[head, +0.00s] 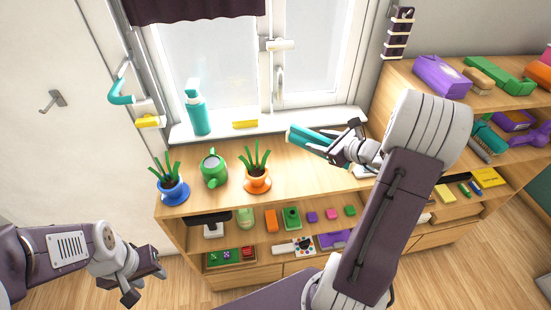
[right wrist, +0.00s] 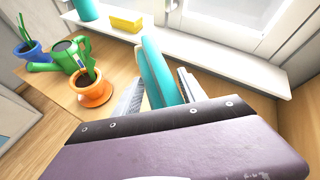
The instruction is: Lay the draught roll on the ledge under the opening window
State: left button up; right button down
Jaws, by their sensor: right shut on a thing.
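The teal draught roll (head: 304,138) is in my right gripper (head: 330,140), above the wooden cabinet top and just in front of the white window ledge (head: 310,117). In the right wrist view the roll (right wrist: 155,68) sticks out between the two fingers, its far end close to the ledge edge (right wrist: 220,58). Its near end is hidden by the gripper body. The window (head: 275,60) stands behind the ledge, with a handle on its frame. My left gripper (head: 147,283) is low at the left, empty, its fingers apart.
A teal pump bottle (head: 196,112) and a yellow block (head: 245,124) stand on the ledge's left part. A green watering can (head: 214,170) and potted plants in blue (head: 172,191) and orange (head: 257,181) pots stand on the cabinet top. The ledge right of the yellow block looks clear.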

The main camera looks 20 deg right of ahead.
aim_at(297, 145)
jog(key=a+f, duration=0.1)
jog(key=w+a, duration=0.1)
jog(key=a+f, duration=0.1)
jog(key=a, duration=0.1)
jog(key=shift+w+a+f, duration=0.1)
jog(key=shift+w+f, duration=0.2)
jog(key=shift+w, duration=0.1)
jog(key=w+a+f, duration=0.1)
jog(key=f, duration=0.1)
jog(key=w+a+f, duration=0.2)
jog(key=f, duration=0.1)
jog(key=w+a+f, duration=0.1)
jog(key=w+f, duration=0.1)
jog(key=shift+a+f+p, duration=0.3)
jog(key=shift+a+p, duration=0.05)
jog(key=shift+w+d+f, duration=0.1)
jog(key=shift+f, duration=0.1)
pick_arm(q)
jog(key=shift+a+r, duration=0.1)
jog(key=shift+r, duration=0.15)
pick_arm(e)
jog(key=shift+r, duration=0.1)
